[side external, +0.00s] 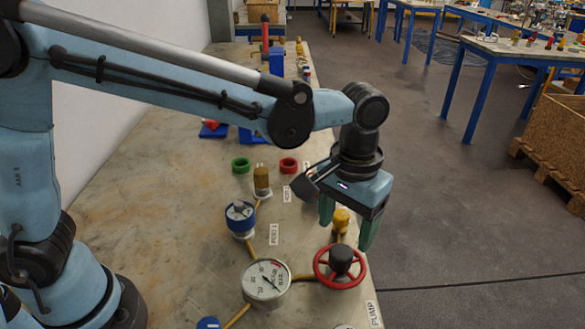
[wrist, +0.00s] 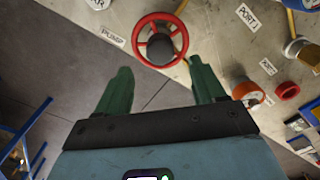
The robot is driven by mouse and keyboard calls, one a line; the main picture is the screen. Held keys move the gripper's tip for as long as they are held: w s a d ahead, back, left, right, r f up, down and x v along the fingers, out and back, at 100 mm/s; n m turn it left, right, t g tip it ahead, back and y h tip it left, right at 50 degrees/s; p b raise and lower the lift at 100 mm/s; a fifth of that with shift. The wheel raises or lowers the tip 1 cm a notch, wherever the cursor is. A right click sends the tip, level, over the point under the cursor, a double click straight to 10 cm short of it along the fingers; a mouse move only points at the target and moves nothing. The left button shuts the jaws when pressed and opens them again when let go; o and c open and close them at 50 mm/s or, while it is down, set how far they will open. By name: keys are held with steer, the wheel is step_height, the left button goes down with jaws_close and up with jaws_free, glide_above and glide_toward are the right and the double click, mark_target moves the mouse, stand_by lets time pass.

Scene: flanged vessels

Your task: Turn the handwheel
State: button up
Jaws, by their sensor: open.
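The handwheel (side external: 340,267) is a red ring with spokes and a dark hub, near the right edge of the table. It also shows in the wrist view (wrist: 160,40) at the top, beyond the fingertips. My gripper (side external: 346,232) has green fingers pointing down and is open and empty. It is above and a little behind the wheel in the side view, apart from it. In the wrist view the two fingers (wrist: 160,75) are spread, with the wheel ahead of the gap between them.
A pressure gauge (side external: 266,282) stands left of the wheel, joined by yellow pipe. A blue gauge (side external: 240,217), a brass fitting (side external: 262,180), and green (side external: 241,165) and red (side external: 289,165) rings are farther back. Open floor lies right.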

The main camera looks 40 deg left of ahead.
mark_target(342, 252)
step_height(342, 252, down, 6)
steer(key=shift+f, duration=0.25)
steer(key=c, duration=1.1)
steer(key=shift+o, duration=0.2)
